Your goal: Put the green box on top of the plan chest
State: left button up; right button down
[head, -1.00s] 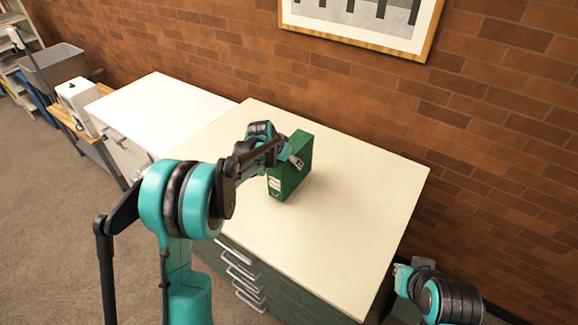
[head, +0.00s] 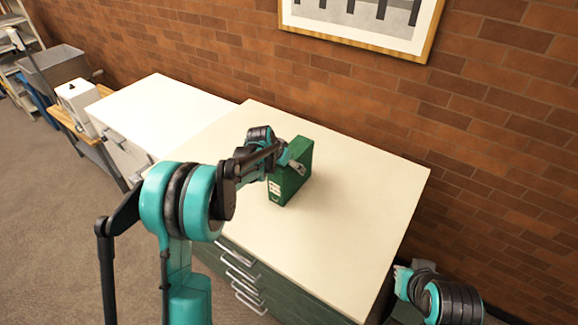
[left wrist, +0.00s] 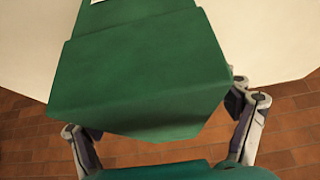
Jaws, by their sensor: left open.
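The green box (head: 289,172) stands upright on the pale top of the plan chest (head: 345,215), left of its middle, and seems to rest on it. A pale label shows on its narrow side. My left gripper (head: 297,167) is at the box's upper part, with its fingers open. In the left wrist view the green box (left wrist: 140,75) fills the middle, and the open fingers of my left gripper (left wrist: 165,128) lie on either side of its near end. Contact with the fingers is unclear. My right gripper (head: 403,280) is at the lower right beyond the chest's edge; its fingers are unclear.
A lower white-topped cabinet (head: 175,108) stands left of the chest. A white device (head: 77,103) and a grey bin (head: 58,65) are farther left. A brick wall (head: 480,110) with a framed picture (head: 372,25) is behind. The chest top right of the box is clear.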

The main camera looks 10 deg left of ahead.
aim_at(278, 166)
pick_arm(q)
jog(key=p+v, duration=0.1)
jog(key=v, duration=0.9)
jog(key=shift+r+p, duration=0.1)
jog(key=shift+p, duration=0.25)
jog(key=shift+v, duration=0.75)
jog(key=s+d+r+n+y, duration=0.1)
jog(key=s+r, duration=0.2)
jog(key=s, duration=0.5)
jog(key=s+r+n, duration=0.1)
jog(key=s+r, duration=0.1)
jog(key=s, duration=0.7)
jog(key=s+f+n+t+y, duration=0.1)
jog(key=s+f, duration=0.3)
jog(key=s, duration=1)
jog(key=shift+s+a+n, duration=0.15)
jog(key=shift+s+n, duration=0.15)
jog(key=shift+n, duration=0.4)
notch_tip(278, 166, down, 10)
jog(key=b, duration=0.9)
jog(key=shift+b, duration=0.4)
